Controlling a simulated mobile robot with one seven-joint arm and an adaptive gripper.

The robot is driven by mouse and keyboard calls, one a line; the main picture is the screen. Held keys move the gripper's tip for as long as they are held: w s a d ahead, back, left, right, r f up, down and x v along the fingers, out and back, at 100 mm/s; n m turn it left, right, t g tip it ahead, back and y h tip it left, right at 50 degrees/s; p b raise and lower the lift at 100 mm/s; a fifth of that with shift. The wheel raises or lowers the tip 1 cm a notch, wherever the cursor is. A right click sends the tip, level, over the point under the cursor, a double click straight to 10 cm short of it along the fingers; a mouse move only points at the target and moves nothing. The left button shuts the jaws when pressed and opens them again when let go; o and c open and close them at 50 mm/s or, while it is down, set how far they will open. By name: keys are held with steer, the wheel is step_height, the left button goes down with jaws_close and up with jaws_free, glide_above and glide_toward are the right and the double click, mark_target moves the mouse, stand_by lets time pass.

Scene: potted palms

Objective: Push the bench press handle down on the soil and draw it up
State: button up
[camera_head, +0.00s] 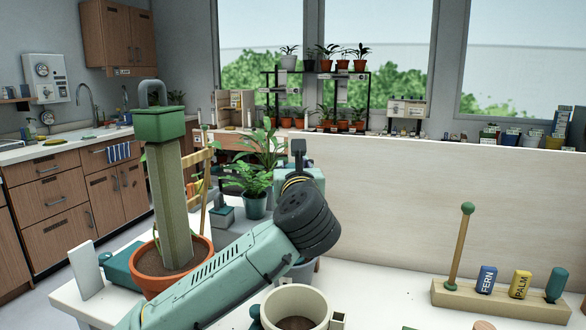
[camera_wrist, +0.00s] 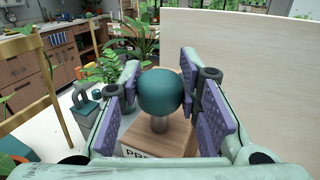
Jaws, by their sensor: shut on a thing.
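The press handle shows in the wrist view as a dark teal ball knob (camera_wrist: 160,92) on a short metal rod. The rod stands upright over a wooden block (camera_wrist: 150,136) whose partly hidden front lettering starts with "PRE". My gripper (camera_wrist: 160,86) has its purple-padded fingers on both sides of the knob and is shut on it. In the head view my forearm and wrist hide the knob and block. I cannot see soil under the press. Brown soil shows in a cream pot (camera_head: 296,290) at the front and in a terracotta pot (camera_head: 151,285) at left.
A tall post with a green cap (camera_head: 160,124) stands in the terracotta pot beside my arm. A wooden rack (camera_head: 480,299) with a ball-topped stick and plant labels is at right. A pale panel (camera_head: 420,195) rises behind the table. Leafy plants (camera_head: 255,176) stand beyond my wrist.

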jaws_close()
steer(key=shift+f+b, duration=0.6)
steer(key=shift+f, duration=0.1)
steer(key=o, duration=0.9)
jaws_free()
steer(key=shift+r, duration=0.1)
steer(key=shift+c, duration=0.2)
steer(key=shift+s, duration=0.1)
steer(key=s, duration=1.1)
steer(key=shift+s+d, duration=0.4)
steer(key=shift+d, duration=0.05)
